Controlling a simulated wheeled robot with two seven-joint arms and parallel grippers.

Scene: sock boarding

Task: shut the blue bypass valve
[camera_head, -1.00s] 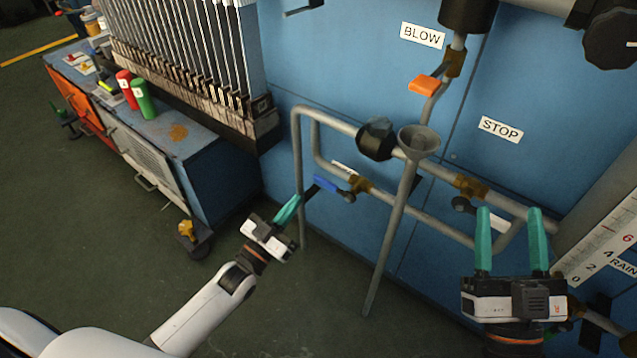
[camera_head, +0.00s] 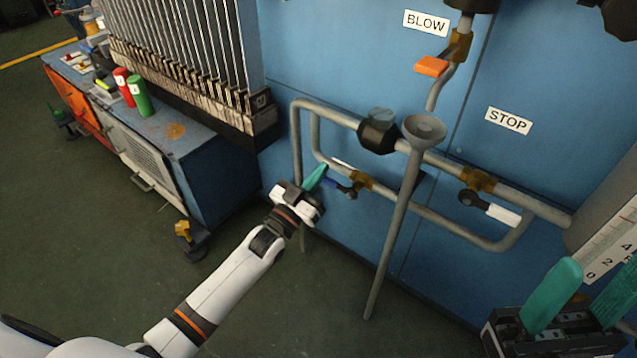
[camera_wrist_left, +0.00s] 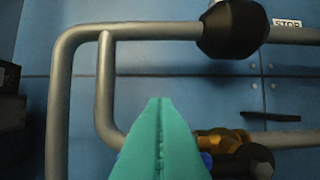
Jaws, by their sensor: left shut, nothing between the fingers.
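The blue bypass valve's lever (camera_head: 331,184) shows as a short blue piece beside my left fingertips. Its brass body (camera_head: 361,180) sits on the lower grey pipe. In the left wrist view a sliver of the blue lever (camera_wrist_left: 206,159) shows just right of the fingers, which hide the rest. My left gripper (camera_head: 322,167) is shut and empty, its teal fingers together at the lever; I cannot tell whether they touch it. The closed fingers (camera_wrist_left: 160,102) also show in the wrist view. My right gripper (camera_head: 600,278) is open and empty at the lower right.
A grey funnel pipe (camera_head: 395,225) slants down right of the valve. A black fitting (camera_head: 378,135) sits on the upper pipe. A white-handled valve (camera_head: 502,214) and an orange-handled valve (camera_head: 431,66) are to the right. A blue cabinet (camera_head: 225,170) stands left; the floor between is clear.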

